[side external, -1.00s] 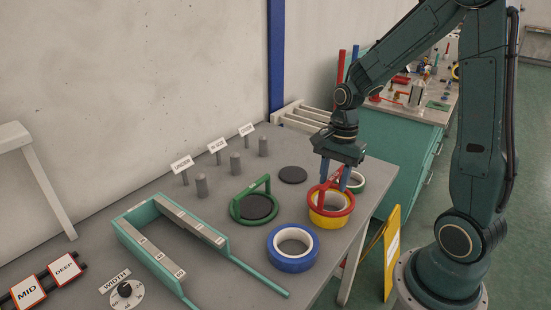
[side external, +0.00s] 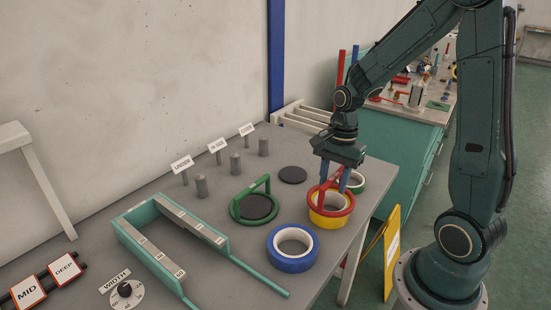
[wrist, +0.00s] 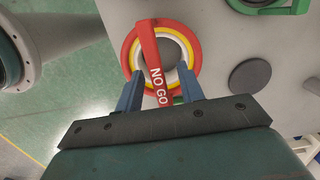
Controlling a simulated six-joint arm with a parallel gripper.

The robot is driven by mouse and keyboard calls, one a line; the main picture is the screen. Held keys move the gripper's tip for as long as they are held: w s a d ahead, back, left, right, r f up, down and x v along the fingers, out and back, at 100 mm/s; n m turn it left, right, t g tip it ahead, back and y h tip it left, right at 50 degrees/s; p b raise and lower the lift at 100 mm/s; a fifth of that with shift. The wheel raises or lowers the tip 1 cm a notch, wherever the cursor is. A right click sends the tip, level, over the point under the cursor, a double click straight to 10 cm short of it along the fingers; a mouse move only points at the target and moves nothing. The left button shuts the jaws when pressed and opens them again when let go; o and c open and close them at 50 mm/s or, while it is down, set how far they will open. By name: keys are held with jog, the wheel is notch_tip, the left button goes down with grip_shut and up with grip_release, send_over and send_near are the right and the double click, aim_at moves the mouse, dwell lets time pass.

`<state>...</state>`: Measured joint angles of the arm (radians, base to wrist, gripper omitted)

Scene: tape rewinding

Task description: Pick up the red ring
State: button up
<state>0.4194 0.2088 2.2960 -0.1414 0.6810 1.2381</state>
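The red ring (side external: 346,209) lies on top of a yellow tape roll (side external: 328,222) near the table's right edge. It has an upright red handle bar, marked NO GO in the wrist view (wrist: 153,60). My gripper (side external: 333,184) points down over the ring. Its two blue fingers stand on either side of the handle, with visible gaps to it in the wrist view (wrist: 161,80). The gripper is open and holds nothing.
A blue tape roll (side external: 293,263) lies in front of the yellow roll. A green ring with a handle (side external: 266,187) lies to the left around a dark disc. A teal frame (side external: 150,262) stands at the left.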

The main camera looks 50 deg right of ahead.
grip_shut()
jog(key=shift+r, duration=0.1)
dwell(0.3)
notch_tip(320, 180, up, 20)
jog(key=shift+r, duration=0.15)
dwell(0.6)
dwell(0.5)
